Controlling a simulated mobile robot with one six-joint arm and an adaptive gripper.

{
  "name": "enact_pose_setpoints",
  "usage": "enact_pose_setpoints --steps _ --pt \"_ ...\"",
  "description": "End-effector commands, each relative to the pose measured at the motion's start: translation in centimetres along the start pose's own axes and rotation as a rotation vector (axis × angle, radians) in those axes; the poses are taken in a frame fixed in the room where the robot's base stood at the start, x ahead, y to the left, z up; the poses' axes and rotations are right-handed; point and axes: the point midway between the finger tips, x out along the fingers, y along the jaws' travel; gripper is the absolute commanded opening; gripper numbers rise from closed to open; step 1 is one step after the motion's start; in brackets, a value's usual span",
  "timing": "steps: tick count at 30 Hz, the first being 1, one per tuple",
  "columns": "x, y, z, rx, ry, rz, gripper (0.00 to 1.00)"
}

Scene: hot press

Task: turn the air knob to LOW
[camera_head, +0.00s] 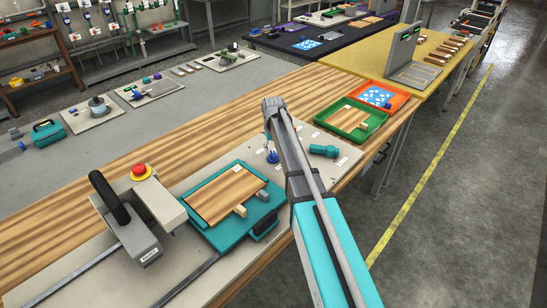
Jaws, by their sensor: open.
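My arm (322,235) reaches away from the lower right, and its far end (273,106) stands over the bench. I cannot make out my gripper's fingers; they seem hidden behind the arm. A small blue fitting (272,157) stands on the pale base plate just left of the arm and may be the air knob. It is too small to read any LOW mark or its setting. A teal cylindrical part (323,151) lies on the same plate to the right of the arm. The hot press (140,215) stands at the lower left, with a black handle and a red button (140,172).
A teal tray (226,233) holds a wooden board (226,194) between the press and my arm. A green tray (367,134) and an orange tray (401,100) stand on the wooden bench at the back right. The grey floor on the right is clear.

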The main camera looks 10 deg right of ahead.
Motion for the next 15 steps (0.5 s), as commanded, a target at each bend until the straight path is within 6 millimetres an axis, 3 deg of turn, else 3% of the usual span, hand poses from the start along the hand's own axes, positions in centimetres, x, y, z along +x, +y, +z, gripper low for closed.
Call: enact_pose_setpoints --steps 6,15 --pt "1.7 0.0 0.0 0.000 0.000 0.000 0.60" --pt "2.1 0.0 0.0 0.000 0.000 0.000 0.60"
